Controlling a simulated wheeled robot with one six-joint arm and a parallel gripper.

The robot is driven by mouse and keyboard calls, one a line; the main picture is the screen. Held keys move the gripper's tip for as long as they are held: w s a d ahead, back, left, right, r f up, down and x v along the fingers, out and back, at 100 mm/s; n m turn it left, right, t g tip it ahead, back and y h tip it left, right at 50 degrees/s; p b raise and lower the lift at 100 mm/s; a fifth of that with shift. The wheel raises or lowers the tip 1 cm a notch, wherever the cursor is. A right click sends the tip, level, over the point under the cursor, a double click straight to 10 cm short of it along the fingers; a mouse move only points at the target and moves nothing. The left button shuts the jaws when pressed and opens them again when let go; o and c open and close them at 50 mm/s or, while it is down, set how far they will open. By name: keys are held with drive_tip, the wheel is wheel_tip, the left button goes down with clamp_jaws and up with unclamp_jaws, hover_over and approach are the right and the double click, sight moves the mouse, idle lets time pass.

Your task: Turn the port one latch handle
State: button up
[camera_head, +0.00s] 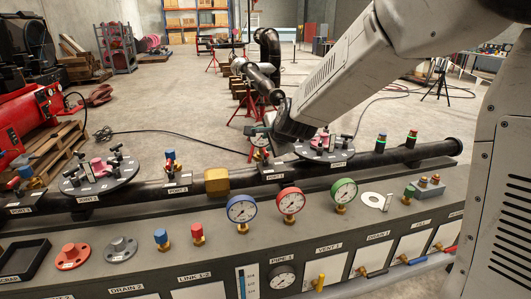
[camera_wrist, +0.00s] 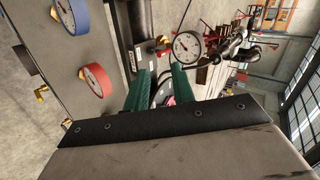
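My gripper (camera_head: 262,138) hangs over the pipe at the third port label (camera_head: 273,178), left of the right flange disc. Its two green fingers (camera_wrist: 160,88) stand apart in the wrist view. Dark parts and a bit of pink show between them, and I see nothing clearly held. No latch handle can be made out for certain. Another port fitting with blue and red caps (camera_head: 170,160) stands further right.
Left flange disc (camera_head: 98,178) and right flange disc (camera_head: 325,150) carry upright studs. A brass block (camera_head: 217,182) sits on the pipe. Blue (camera_head: 242,209), red (camera_head: 291,201) and green (camera_head: 344,191) gauges stand in front. The floor behind the bench is largely open.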

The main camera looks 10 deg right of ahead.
drive_tip(key=w+f+m+t+h, duration=0.2)
drive_tip(key=w+f+m, duration=0.3)
drive_tip(key=w, duration=0.3)
drive_tip(key=m+t+h, duration=0.2)
drive_tip(key=m+h, duration=0.2)
drive_tip(key=m, duration=0.3)
approach(265, 153)
drive_tip(key=x, duration=0.5)
drive_tip(key=shift+m, duration=0.3)
drive_tip(key=x, duration=0.7)
drive_tip(key=shift+w+d+f, duration=0.1)
drive_tip(key=shift+w+d, duration=0.05)
drive_tip(key=shift+w, duration=0.25)
clamp_jaws()
